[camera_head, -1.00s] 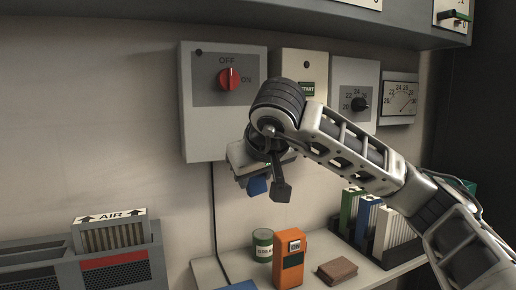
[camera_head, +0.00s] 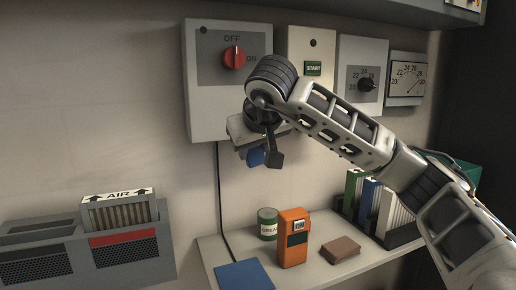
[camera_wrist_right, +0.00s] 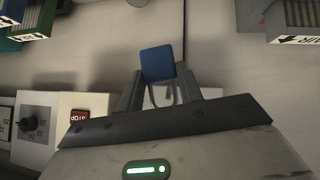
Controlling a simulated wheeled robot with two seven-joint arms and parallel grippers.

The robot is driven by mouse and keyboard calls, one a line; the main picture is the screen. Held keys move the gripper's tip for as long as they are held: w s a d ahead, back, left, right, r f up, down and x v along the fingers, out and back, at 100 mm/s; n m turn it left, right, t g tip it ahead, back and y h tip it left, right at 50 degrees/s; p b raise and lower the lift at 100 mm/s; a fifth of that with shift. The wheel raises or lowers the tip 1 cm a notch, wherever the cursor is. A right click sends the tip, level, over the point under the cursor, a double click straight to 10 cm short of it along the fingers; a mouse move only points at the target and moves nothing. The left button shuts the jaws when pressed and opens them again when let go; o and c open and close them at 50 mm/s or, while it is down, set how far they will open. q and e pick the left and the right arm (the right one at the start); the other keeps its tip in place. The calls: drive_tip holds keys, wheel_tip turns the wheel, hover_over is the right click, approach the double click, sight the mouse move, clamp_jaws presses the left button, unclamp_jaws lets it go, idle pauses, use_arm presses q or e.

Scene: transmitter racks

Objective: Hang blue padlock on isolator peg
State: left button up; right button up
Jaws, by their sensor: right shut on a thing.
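The isolator is a pale wall box (camera_head: 201,108) with a red rotary switch (camera_head: 233,57) marked OFF and ON. A small dark round spot shows at its upper left corner; I cannot tell whether it is the peg. My right gripper (camera_head: 263,157) is in front of and just below the box's lower right part. It is shut on the blue padlock (camera_wrist_right: 157,63), whose body stands beyond the fingertips in the right wrist view, shackle between the fingers. In the head view the padlock (camera_head: 254,157) is partly hidden by the gripper. My left gripper is out of view.
A START box (camera_head: 313,43), a dial box (camera_head: 362,60) and a gauge (camera_head: 406,76) are right of the isolator. Below, a shelf holds a green can (camera_head: 267,223), an orange device (camera_head: 293,240), a brown block (camera_head: 341,250) and binders. A grey AIR unit (camera_head: 120,245) is lower left.

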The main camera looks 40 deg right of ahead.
drive_tip(key=shift+w+d+f+p, duration=0.2)
drive_tip(key=shift+w+d+f, duration=0.1)
drive_tip(key=shift+w, duration=0.6)
drive_tip(key=shift+w+d+f+p, duration=0.15)
drive_tip(key=shift+w+f+p, duration=0.15)
drive_tip(key=shift+w, duration=0.65)
drive_tip(key=shift+w+d+f+p, duration=0.15)
drive_tip(key=shift+w+d+f, duration=0.15)
drive_tip(key=shift+w, duration=0.6)
drive_tip(key=o, duration=1.1)
drive_tip(key=shift+f, duration=0.1)
drive_tip(key=shift+a, duration=0.1)
